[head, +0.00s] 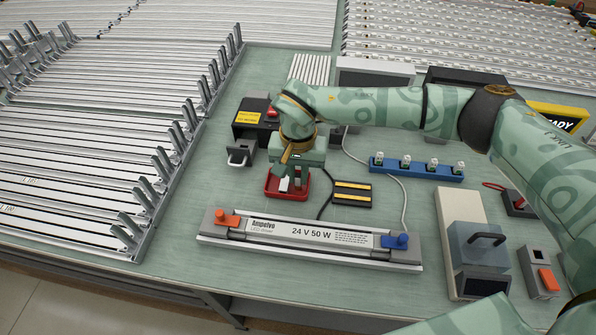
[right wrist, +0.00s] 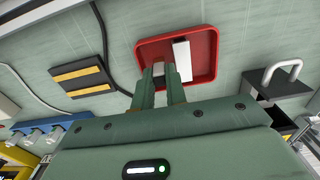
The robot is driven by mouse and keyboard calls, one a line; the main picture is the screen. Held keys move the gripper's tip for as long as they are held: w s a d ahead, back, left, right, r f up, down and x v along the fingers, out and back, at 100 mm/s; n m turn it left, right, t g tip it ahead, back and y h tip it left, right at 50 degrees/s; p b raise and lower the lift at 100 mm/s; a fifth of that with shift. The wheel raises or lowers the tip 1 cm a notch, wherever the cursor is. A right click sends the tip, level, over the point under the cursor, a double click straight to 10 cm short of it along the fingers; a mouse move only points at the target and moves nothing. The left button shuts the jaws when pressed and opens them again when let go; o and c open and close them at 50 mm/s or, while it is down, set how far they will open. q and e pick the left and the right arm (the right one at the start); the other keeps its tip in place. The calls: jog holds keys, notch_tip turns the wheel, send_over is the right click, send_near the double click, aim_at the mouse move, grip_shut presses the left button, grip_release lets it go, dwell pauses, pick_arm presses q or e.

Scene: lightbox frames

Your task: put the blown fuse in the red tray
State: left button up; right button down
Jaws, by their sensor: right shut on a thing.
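The red tray (head: 270,193) lies on the green bench, and it also shows in the right wrist view (right wrist: 209,35). My right gripper (head: 291,185) points down at the tray, with its fingertips over it. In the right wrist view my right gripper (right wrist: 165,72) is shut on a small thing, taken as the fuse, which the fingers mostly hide. A white bar (right wrist: 182,58) shows beside the fingertips, against the tray; I cannot tell whether it lies in the tray. I cannot tell whether the held thing touches the tray floor. My left gripper is not in view.
A blue holder (head: 416,169) with several small white-topped parts stands to the right. A black block with yellow stripes (head: 352,194) lies next to the tray. A lamp driver (head: 310,238) is in front. Racks of light strips (head: 90,150) fill the left.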

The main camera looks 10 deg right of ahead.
aim_at(298, 174)
jog(key=c, duration=1.4)
grip_release()
jog(key=shift+c, duration=0.2)
notch_tip(298, 174, up, 12)
jog(key=p, duration=0.2)
jog(key=shift+r, duration=0.15)
